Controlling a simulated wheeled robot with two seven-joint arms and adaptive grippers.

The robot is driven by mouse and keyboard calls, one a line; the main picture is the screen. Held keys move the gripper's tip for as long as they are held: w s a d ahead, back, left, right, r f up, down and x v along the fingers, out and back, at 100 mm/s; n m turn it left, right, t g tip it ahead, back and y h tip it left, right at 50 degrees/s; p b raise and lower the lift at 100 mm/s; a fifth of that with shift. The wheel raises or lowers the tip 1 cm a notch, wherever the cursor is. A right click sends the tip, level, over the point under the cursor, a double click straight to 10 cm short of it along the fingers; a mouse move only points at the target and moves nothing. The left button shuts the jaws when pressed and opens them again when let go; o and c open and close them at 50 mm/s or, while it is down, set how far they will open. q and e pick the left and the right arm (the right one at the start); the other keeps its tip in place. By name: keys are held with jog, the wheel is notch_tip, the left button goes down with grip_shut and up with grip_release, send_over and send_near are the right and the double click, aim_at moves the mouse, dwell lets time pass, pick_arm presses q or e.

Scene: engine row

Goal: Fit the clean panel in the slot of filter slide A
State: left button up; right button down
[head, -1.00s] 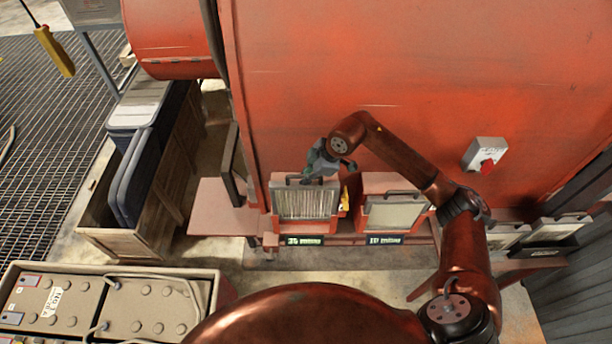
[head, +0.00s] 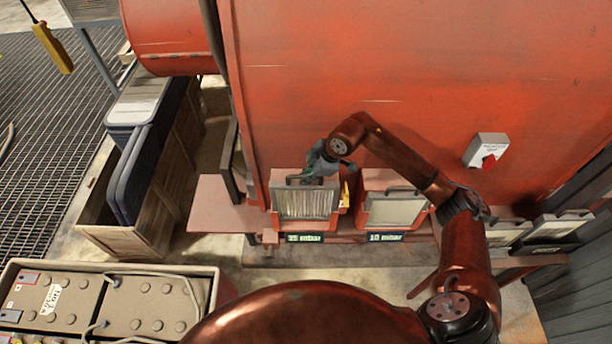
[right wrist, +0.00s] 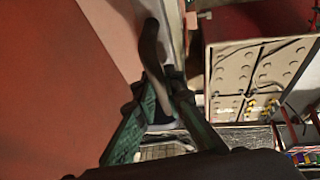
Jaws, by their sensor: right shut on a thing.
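A framed filter panel (head: 308,204) with pale upright pleats and a dark top handle stands at the red slide (head: 274,222) on the left, above a green-lettered mbar label (head: 305,238). My right gripper (head: 312,177) is shut on the panel's handle from above. In the right wrist view the fingers (right wrist: 166,84) close around the dark curved handle (right wrist: 150,48). The panel looks upright and in or just over the slide; its seating in the slot cannot be told. Which slide is A cannot be read. My left gripper is not in view.
A second slide with a plain pale panel (head: 396,210) stands to the right, above a "10 mbar" label (head: 385,237). More handled panels (head: 556,229) stand at far right. The big red housing (head: 420,70) rises close behind. A wooden crate of dark panels (head: 130,238) is at left.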

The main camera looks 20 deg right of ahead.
jog(key=shift+f+b, duration=1.7)
jog(key=shift+f, duration=1.65)
jog(key=c, duration=2)
grip_release()
jog(key=shift+o, duration=0.3)
jog(key=shift+f, duration=0.1)
jog(key=shift+s, duration=0.1)
send_near(310, 186)
jog(key=shift+w+a+f, duration=0.3)
jog(key=shift+f, duration=0.1)
